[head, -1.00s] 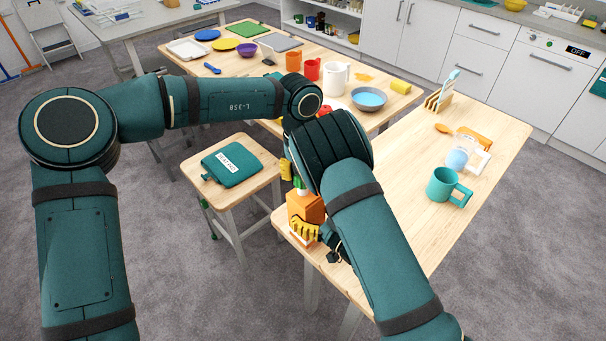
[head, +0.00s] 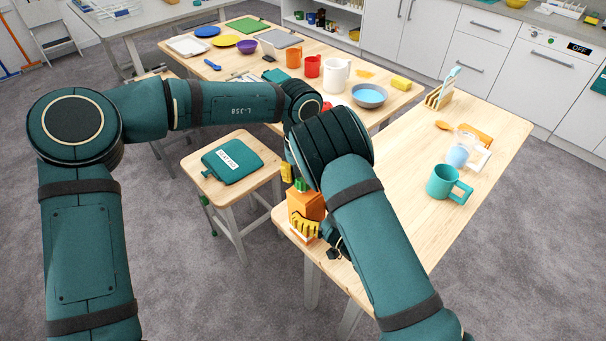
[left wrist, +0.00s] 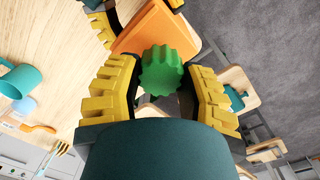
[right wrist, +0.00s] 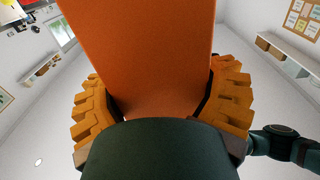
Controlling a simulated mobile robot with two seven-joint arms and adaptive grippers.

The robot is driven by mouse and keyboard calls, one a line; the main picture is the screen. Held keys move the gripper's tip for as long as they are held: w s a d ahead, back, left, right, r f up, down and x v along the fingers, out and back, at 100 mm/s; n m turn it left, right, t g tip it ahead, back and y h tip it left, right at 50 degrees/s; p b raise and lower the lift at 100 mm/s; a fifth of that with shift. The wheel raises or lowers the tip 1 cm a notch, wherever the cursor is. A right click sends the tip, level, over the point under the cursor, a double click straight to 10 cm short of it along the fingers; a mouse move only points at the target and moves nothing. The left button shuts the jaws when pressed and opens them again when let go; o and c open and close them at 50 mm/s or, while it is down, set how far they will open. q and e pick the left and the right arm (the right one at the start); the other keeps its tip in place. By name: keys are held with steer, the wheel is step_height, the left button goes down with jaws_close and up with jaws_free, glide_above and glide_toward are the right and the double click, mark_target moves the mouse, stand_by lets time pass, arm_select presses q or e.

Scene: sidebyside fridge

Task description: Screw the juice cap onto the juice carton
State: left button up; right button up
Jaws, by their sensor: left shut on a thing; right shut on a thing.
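The orange juice carton (head: 308,203) stands upright at the near left corner of the wooden table. My right gripper (head: 304,228) is shut around its lower part; in the right wrist view the carton (right wrist: 145,55) fills the space between the fingers. The green ridged juice cap (left wrist: 162,70) is between the fingers of my left gripper (left wrist: 164,85), which is shut on it. In the head view the cap (head: 301,185) is at the carton's top, partly hidden by my left wrist. The spout is hidden, so thread contact cannot be told.
A teal mug (head: 441,182) stands on the same table (head: 405,215), to the right. A stool with a labelled teal pouch (head: 232,161) is left of the carton. Cups and a bowl (head: 369,96) stand on the back table.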

arm_select(q)
steer(key=shift+f, duration=0.5)
arm_select(e)
steer(key=shift+r, duration=0.1)
jaws_close()
arm_select(q)
steer(key=m, duration=0.8)
steer(key=shift+s+d+f+m, duration=0.2)
steer(key=shift+m, duration=0.1)
steer(key=shift+w+a+r+m, duration=0.1)
steer(key=shift+m, duration=0.5)
arm_select(e)
steer(key=shift+w, duration=0.1)
arm_select(q)
steer(key=shift+r, duration=0.1)
steer(key=o, duration=1)
steer(key=shift+c, duration=0.2)
